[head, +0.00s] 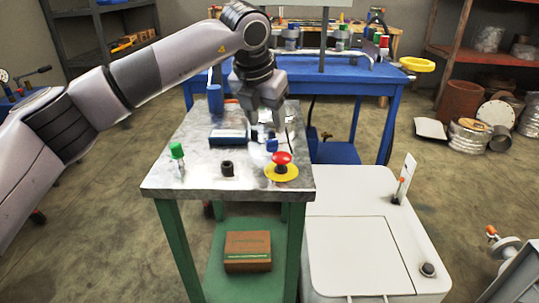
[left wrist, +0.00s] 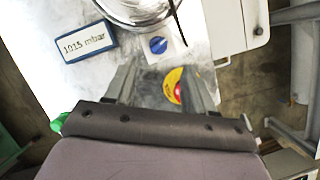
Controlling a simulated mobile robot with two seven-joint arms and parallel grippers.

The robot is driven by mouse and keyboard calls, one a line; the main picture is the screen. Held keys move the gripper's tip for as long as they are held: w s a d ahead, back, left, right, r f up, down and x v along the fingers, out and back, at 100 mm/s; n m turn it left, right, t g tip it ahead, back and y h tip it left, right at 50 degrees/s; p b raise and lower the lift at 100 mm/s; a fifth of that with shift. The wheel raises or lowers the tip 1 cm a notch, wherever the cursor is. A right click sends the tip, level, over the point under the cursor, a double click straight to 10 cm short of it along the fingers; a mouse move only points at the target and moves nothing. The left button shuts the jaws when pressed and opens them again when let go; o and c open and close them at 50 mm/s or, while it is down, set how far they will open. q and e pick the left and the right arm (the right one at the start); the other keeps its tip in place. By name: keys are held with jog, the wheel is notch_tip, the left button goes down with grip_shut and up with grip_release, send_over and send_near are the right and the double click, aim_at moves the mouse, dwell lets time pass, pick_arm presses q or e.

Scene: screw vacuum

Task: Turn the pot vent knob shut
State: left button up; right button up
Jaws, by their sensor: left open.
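The likely pot vent knob is a small blue knob (left wrist: 158,45) on a white square plate beside a shiny round metal pot (left wrist: 135,8) in the left wrist view. The knob also shows in the head view (head: 272,145) on the grey bench top, partly hidden. My left gripper (head: 266,118) is above the bench, pointing down near the knob. In the left wrist view its two fingers (left wrist: 160,88) are apart with nothing between them that I can see held. The knob lies beyond the fingertips, apart from them. My right gripper is not in view.
A red mushroom button (head: 282,160) on a yellow disc stands close to the knob. A pressure display (left wrist: 84,45) reads 1015 mbar. A green-capped item (head: 177,152) and a black knob (head: 227,169) stand at the bench front. A white cabinet (head: 360,240) stands at right.

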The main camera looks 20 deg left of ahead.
aim_at(271, 142)
pick_arm(q)
jog(key=shift+a+n, duration=0.1)
jog(key=shift+n, duration=0.4)
jog(key=shift+f, duration=0.15)
jog(key=b+x, duration=0.1)
jog(key=x, duration=0.5)
jog(key=shift+w+f, duration=0.25)
grip_shut()
